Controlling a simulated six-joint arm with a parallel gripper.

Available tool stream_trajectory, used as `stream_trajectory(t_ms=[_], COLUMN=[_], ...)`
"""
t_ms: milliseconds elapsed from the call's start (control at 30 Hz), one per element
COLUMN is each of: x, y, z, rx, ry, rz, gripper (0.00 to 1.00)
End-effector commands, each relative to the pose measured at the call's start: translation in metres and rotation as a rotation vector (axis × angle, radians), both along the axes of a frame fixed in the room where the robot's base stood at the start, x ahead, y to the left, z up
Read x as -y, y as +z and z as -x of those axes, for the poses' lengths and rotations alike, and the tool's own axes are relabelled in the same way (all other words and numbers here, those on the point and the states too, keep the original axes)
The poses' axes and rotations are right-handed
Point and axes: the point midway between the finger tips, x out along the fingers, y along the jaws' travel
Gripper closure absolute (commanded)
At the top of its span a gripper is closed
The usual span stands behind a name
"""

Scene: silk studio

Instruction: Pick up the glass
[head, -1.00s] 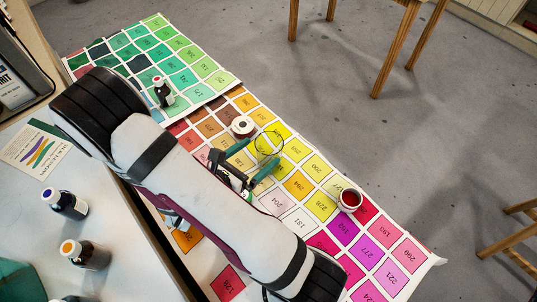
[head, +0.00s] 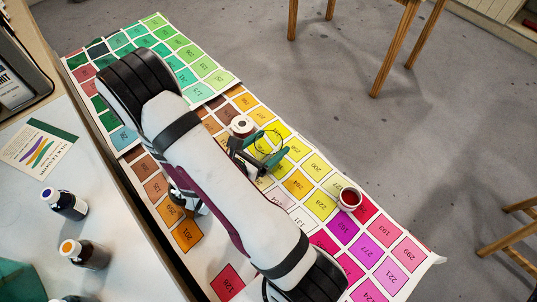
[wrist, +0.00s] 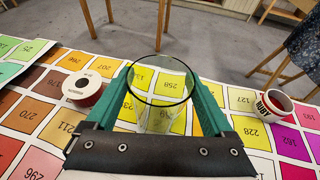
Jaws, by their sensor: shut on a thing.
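The glass (wrist: 158,113) is a clear, empty-looking tumbler with a dark rim, upright over the yellow swatches of the colour chart. In the head view the glass (head: 268,141) shows mostly as a thin round rim. My gripper (wrist: 158,88) has its green fingers on either side of the glass, shut on it. In the head view my gripper (head: 266,148) reaches the glass from the lower left. I cannot tell whether the base of the glass still touches the chart.
Bottles (head: 64,203) stand on the white surface at left. Wooden stool legs (head: 395,50) stand on the grey floor beyond.

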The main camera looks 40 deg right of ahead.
Motion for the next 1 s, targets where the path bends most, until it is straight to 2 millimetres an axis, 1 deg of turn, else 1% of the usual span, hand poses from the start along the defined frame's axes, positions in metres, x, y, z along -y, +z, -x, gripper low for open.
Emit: stream_trajectory(t_ms=[300, 400, 467, 567, 700, 800, 900, 1000], x=[0.000, 0.000, 0.000, 0.000, 0.000, 0.000, 0.000, 0.000], y=[0.000, 0.006, 0.014, 0.037, 0.074, 0.091, 0.099, 0.101], z=[0.000, -0.001, -0.001, -0.001, -0.001, -0.001, 0.000, 0.003], rx=[0.001, 0.002, 0.005, 0.010, 0.010, 0.006, 0.003, 0.000], ry=[0.000, -0.001, -0.001, -0.002, -0.001, 0.000, -0.001, -0.022], rz=[0.001, 0.001, 0.001, 0.000, -0.001, 0.000, -0.001, 0.001], gripper=[1.00, 1.00, 1.00, 1.00, 1.00, 1.00, 1.00, 1.00])
